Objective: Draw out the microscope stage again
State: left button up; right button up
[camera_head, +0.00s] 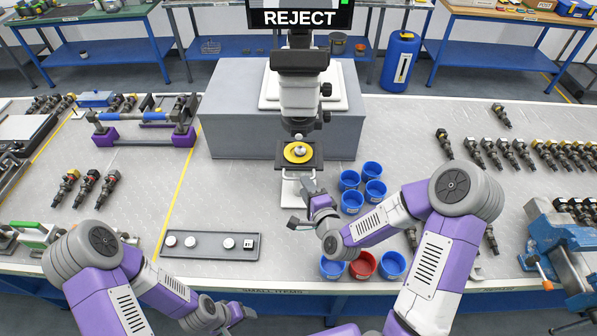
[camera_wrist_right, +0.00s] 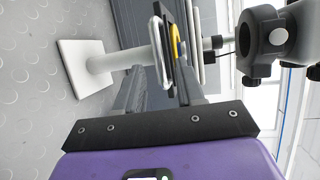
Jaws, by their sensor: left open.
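The microscope (camera_head: 299,95) stands on a grey block at the back middle of the bench. Its stage (camera_head: 283,161) is a dark plate with a yellow disc (camera_head: 298,152), sitting in front of the block above a white stand. My right gripper (camera_head: 305,186) is just in front of and below the stage's front edge. My left gripper (camera_head: 236,314) is open, low at the bench's front edge.
Blue cups (camera_head: 350,180) and a red cup (camera_head: 362,264) stand right of the stage, close to my right arm. A grey button panel (camera_head: 210,246) lies front left. A screen (camera_head: 300,16) reads REJECT. Injectors (camera_head: 510,152) stand at right, near a blue vise (camera_head: 560,245).

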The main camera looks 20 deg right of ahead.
jog(key=x, duration=0.5)
jog(key=shift+p, duration=0.4)
jog(key=shift+c, duration=0.3)
jog(key=shift+f, duration=0.1)
grip_shut()
